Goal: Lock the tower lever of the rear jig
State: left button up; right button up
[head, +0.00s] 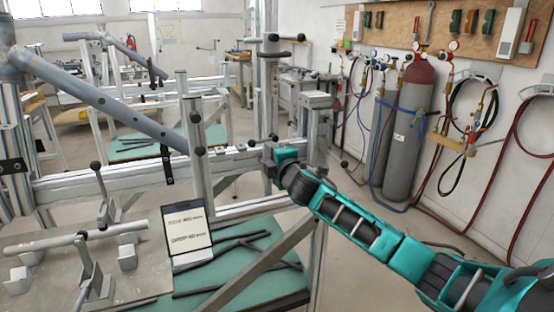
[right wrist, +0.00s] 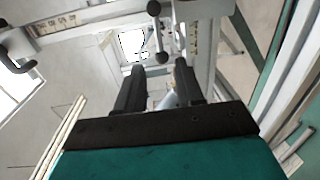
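The rear jig's upright tower (head: 267,85) stands behind the rail, right of centre in the head view. Near its top are a dark handle (head: 277,54) and a bar with black ball knobs (head: 285,38). I cannot tell from this whether the lever is locked. My right gripper (head: 270,165) is at the right end of the silver rail, below those handles; its fingers are hard to see there. In the right wrist view its two black fingers (right wrist: 160,88) are apart. A ball-knobbed lever (right wrist: 159,38) shows just beyond the fingertips. My left gripper is not in view.
A grey-blue tube (head: 100,100) slopes across the left onto a clamp post. A clipboard (head: 187,229) stands in front of the rail (head: 110,180). A green-topped table (head: 235,262) bears dark bars. Gas cylinders (head: 405,130) and hoses line the right wall.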

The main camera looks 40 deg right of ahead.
jog(key=shift+v, duration=1.75)
jog(key=s+a+f+m+g+y, duration=0.2)
jog(key=s+a+f, duration=0.35)
jog(key=f, duration=0.45)
jog(key=s+a+f+m+g+y, duration=0.1)
jog(key=s+a+f+m+y, duration=0.15)
jog(key=s+a+f, duration=0.55)
jog(key=s+a+f+m+g, duration=0.1)
jog(key=s+a+f+m, duration=0.3)
jog(key=s, duration=0.4)
jog(key=s+a+f+m+g+y, duration=0.1)
jog(key=s+a+f+m+g, duration=0.1)
jog(key=s+a+f+m, duration=0.2)
jog(key=s+a+f, duration=0.1)
jog(key=s+f, duration=0.2)
jog(key=s, duration=0.1)
jog(key=shift+f, duration=0.25)
jog(key=shift+m, duration=0.25)
